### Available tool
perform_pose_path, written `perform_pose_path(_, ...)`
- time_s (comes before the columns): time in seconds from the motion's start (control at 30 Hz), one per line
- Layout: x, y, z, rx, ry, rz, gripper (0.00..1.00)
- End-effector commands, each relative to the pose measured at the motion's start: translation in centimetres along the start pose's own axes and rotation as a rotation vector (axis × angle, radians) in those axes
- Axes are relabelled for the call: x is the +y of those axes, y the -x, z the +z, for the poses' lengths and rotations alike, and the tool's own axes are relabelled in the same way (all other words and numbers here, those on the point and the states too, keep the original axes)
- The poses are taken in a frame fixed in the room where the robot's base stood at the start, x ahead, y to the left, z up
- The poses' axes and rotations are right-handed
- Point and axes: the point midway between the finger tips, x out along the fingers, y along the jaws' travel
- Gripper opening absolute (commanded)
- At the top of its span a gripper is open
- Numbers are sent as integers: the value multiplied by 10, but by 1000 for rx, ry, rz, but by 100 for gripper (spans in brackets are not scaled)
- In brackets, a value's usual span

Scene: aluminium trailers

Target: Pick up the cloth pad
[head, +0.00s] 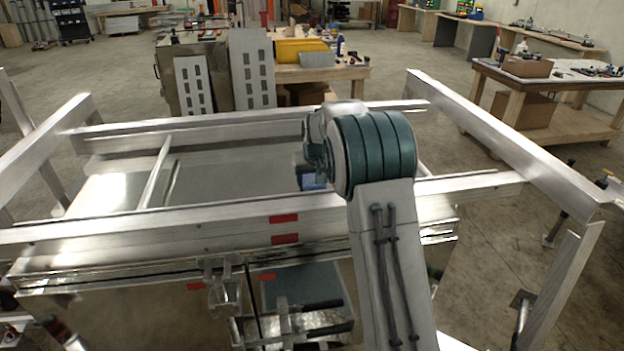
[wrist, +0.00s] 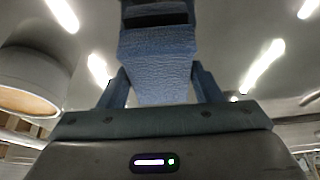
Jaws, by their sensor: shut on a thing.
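The cloth pad (wrist: 155,68) is a blue, textured piece in the upper middle of the wrist view. My gripper (wrist: 157,85) is shut on it, with a blue finger at each side. A dark slotted part shows at the top of the wrist view, above the textured face. In the head view a small blue patch (head: 314,180) shows just left of my arm's round joint, over the trailer frame; it looks like part of the pad or gripper. The rest of the gripper is hidden behind my arm there. I cannot tell whether the pad touches the trailer.
The aluminium trailer frame (head: 240,218) spans the head view, with rails on both sides. Slotted panels (head: 252,70) stand behind it, beside a bench with a yellow bin (head: 302,51). A wooden workbench (head: 556,82) stands at right. Open floor lies between.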

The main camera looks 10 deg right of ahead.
Motion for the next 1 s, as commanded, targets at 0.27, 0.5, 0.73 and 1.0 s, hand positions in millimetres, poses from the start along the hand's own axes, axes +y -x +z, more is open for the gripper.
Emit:
perform_pose_path(0.27,24,43,-18,7,-6,2,36)
perform_pose_path(0.5,75,73,-30,7,-3,2,36)
perform_pose_path(0.73,106,93,-38,6,-1,0,36)
perform_pose_path(1.0,117,99,-40,4,1,0,36)
